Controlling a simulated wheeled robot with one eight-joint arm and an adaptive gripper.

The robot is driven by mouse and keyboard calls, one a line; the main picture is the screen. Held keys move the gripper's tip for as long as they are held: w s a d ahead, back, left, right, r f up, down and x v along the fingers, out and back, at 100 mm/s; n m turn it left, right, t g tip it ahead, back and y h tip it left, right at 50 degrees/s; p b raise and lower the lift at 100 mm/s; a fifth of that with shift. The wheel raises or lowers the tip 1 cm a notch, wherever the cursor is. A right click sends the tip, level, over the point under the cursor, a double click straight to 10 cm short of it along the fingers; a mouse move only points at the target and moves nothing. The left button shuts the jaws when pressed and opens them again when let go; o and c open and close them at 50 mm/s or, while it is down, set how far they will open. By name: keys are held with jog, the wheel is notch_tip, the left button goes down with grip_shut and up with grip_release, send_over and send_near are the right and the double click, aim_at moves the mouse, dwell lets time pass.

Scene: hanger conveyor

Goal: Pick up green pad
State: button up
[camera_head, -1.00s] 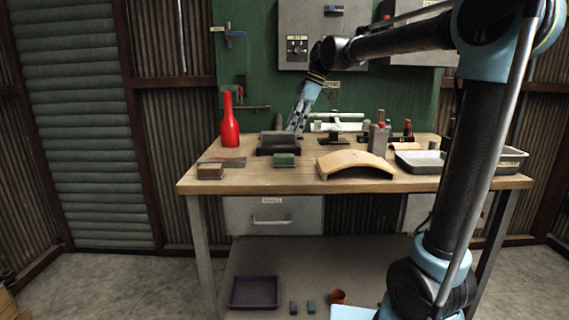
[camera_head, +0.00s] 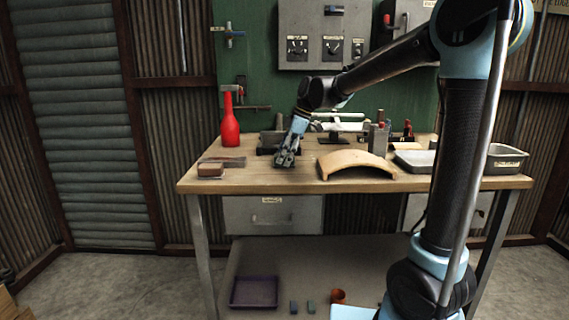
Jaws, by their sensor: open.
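My gripper (camera_head: 284,162) is open and points down at the front middle of the workbench (camera_head: 240,183). It is over the spot where a small green pad lay on the bench top. The pad is hidden behind the fingers now, and I cannot tell whether they touch it. A small greenish block (camera_head: 311,307) also stands on the lower shelf, beside a dark blue one (camera_head: 294,307).
A dark block-like fixture (camera_head: 268,143) stands just behind my gripper. A curved tan piece (camera_head: 355,164) lies close to the right, with a grey tray (camera_head: 415,160) beyond.

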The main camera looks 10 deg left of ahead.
jog(key=shift+a+f, duration=0.1)
jog(key=shift+f, duration=0.15)
jog(key=c, duration=1.2)
jog(key=shift+c, duration=0.2)
notch_tip(320, 180, up, 10)
jog(key=shift+r, duration=0.1)
jog(key=shift+o, duration=1)
